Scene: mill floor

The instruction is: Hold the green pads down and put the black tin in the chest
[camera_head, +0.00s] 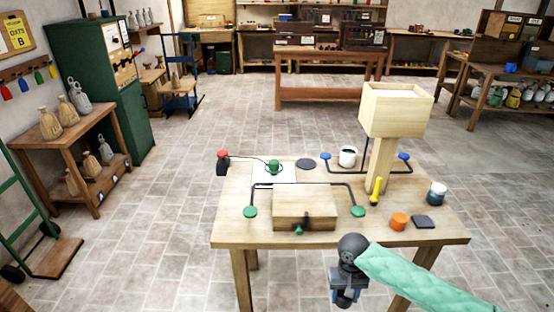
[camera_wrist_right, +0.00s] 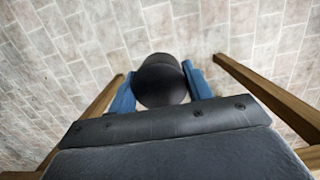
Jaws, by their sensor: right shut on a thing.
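The wooden chest (camera_head: 305,203) sits at the front of the table, its top looking shut, with a green knob (camera_head: 298,230) on its front. A green pad lies on its left (camera_head: 250,212) and another green pad on its right (camera_head: 358,211), at the ends of black bars. Nothing touches either pad. My right gripper (camera_head: 345,296) points down in front of the table's front edge. In the right wrist view, its blue fingers are shut on a round black tin (camera_wrist_right: 161,82), above the floor. My left gripper is not in view.
The table (camera_head: 235,235) also bears a tall wooden box on a post (camera_head: 396,108), blue pads (camera_head: 325,156), a white mug (camera_head: 348,156), a yellow-handled thing (camera_head: 376,190), an orange tin (camera_head: 399,221), a dark square (camera_head: 423,222), a jar (camera_head: 436,194) and a red-topped bottle (camera_head: 222,163).

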